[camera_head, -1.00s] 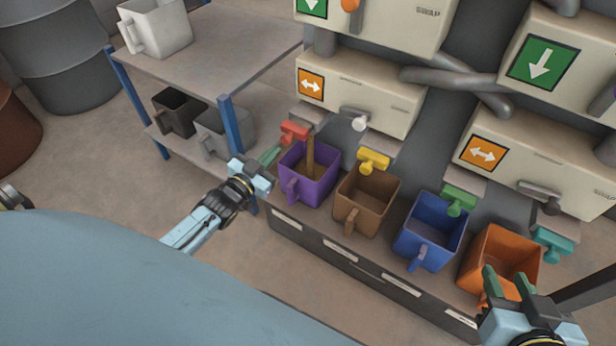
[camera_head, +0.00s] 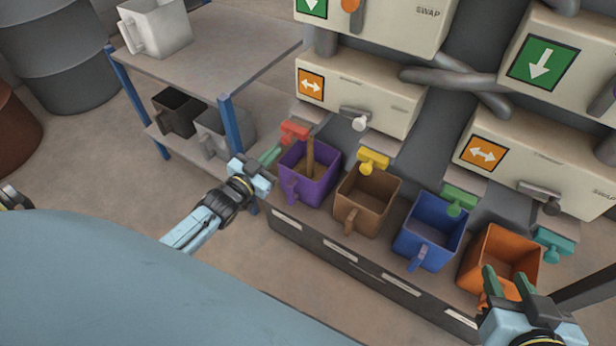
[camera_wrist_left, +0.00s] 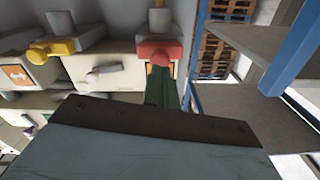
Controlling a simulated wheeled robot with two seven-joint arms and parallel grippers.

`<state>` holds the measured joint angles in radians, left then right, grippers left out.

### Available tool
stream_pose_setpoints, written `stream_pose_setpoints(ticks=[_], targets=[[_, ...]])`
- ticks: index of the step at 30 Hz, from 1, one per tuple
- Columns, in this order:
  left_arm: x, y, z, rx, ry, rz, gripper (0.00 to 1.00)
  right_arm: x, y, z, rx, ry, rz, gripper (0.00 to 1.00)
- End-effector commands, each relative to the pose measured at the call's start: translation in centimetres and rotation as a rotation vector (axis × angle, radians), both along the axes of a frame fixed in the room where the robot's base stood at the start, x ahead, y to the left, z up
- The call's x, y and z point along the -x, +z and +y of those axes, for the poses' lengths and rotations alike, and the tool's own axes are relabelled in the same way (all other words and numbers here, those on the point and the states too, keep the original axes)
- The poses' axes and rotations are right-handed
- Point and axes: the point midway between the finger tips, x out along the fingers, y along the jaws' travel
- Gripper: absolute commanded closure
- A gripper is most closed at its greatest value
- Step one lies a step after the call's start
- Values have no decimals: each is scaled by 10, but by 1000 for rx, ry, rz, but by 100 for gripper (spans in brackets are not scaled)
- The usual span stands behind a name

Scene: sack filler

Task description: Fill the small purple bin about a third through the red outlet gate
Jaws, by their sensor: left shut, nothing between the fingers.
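The small purple bin (camera_head: 308,178) stands at the left end of the row of bins, under the red outlet gate (camera_head: 294,131). A brown stream falls from the red outlet into it, and brown material shows inside. My left gripper (camera_head: 270,157) is shut and empty, its green fingertips close to the red gate handle. In the left wrist view the fingers (camera_wrist_left: 163,88) point at the red gate (camera_wrist_left: 159,50) and seem to touch it. My right gripper (camera_head: 505,284) is open over the front of the orange bin (camera_head: 502,256), with nothing between its fingers.
A brown bin (camera_head: 367,199) with a yellow gate (camera_head: 373,161) and a blue bin (camera_head: 431,231) with a green gate (camera_head: 458,199) stand along the same ledge. A teal gate (camera_head: 553,244) is at the right. A shelf (camera_head: 215,45) with blue posts stands at the left.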

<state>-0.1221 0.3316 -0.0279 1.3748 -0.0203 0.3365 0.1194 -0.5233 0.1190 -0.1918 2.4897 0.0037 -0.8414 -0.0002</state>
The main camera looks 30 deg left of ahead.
Motion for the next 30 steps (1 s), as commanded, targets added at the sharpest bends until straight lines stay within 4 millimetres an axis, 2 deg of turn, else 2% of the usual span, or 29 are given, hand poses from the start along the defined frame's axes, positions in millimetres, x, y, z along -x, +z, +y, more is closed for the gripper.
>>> stream_pose_setpoints(ticks=[17, 22, 30], targets=[[-50, -1, -4, 0, 1, -2, 100, 0, -19, 0, 0, 0, 0, 64], [-38, 1, -3, 1, 1, 3, 100, 0, -9, 0, 0, 0, 0, 64], [3, 2, 0, 2, 1, 4, 100, 0, 15, 0, 0, 0, 0, 64]])
